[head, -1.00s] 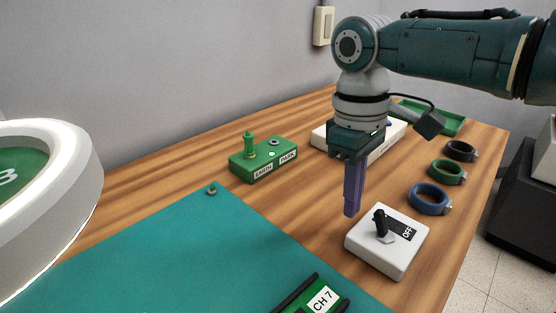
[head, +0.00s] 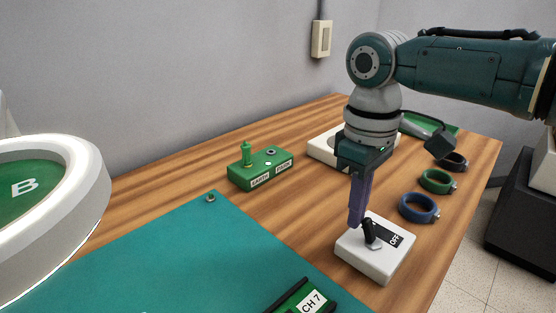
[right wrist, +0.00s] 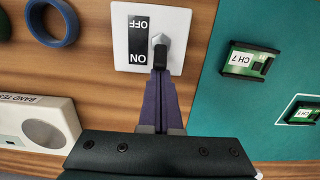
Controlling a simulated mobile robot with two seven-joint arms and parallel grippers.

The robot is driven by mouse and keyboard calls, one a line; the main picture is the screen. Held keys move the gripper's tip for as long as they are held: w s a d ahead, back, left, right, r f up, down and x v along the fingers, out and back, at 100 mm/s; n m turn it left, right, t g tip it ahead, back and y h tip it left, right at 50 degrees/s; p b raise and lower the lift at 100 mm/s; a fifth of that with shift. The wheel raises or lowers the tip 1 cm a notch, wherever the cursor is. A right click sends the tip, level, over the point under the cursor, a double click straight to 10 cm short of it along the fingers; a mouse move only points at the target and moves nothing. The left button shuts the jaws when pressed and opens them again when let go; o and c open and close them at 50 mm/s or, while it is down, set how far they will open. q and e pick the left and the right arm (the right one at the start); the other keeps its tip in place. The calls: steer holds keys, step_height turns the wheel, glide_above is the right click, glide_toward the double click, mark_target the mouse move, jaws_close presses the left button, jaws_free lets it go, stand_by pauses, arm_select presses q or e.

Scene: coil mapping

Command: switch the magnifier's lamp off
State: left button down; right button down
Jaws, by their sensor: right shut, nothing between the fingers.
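The lamp switch is a white box (head: 375,255) with a black toggle lever (head: 371,238) and a black ON/OFF label, on the wood right of the mat. In the right wrist view the lever (right wrist: 160,56) leans to the ON end. My right gripper (head: 356,220) is shut and empty, pointing down with its purple fingertips right beside the lever, on its ON side. In the wrist view the fingertips (right wrist: 160,78) meet the lever's tip; I cannot tell if they touch. The magnifier's white ring (head: 98,180) glows at the left. My left gripper is not in view.
A teal mat (head: 190,260) covers the front, with a CH 7 coil board (head: 305,300) on it. A green EARTH/PARK block (head: 262,172) stands behind. Blue (head: 419,208) and green (head: 437,181) rings lie right of the switch, near the table's edge.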

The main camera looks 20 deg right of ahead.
mark_target(369, 222)
steer(key=shift+s+r+t+p, duration=0.3)
steer(key=shift+t+p, duration=0.1)
steer(key=shift+p, duration=0.8)
steer(key=t+p, duration=0.1)
steer(key=p, duration=0.2)
steer(key=s+r+t+y+p, duration=0.1)
steer(key=p, duration=0.2)
steer(key=shift+s+d+t+y, duration=0.25)
steer(key=shift+d+t+y, duration=0.05)
steer(key=shift+d+t, duration=0.1)
steer(key=shift+s+d+f+t, duration=0.1)
steer(key=shift+s+f+t, duration=0.05)
steer(key=shift+s+t, duration=0.15)
steer(key=shift+s+d+t+y+p, duration=0.1)
steer(key=shift+s+t+y+p, duration=0.15)
steer(key=shift+t, duration=0.3)
steer(key=shift+s+d+t+y+p, duration=0.15)
steer(key=shift+t+y+p, duration=0.15)
steer(key=shift+t, duration=0.25)
steer(key=shift+w+f, duration=0.1)
steer(key=shift+a, duration=0.1)
steer(key=shift+r+p, duration=0.8)
steer(key=shift+r, duration=0.05)
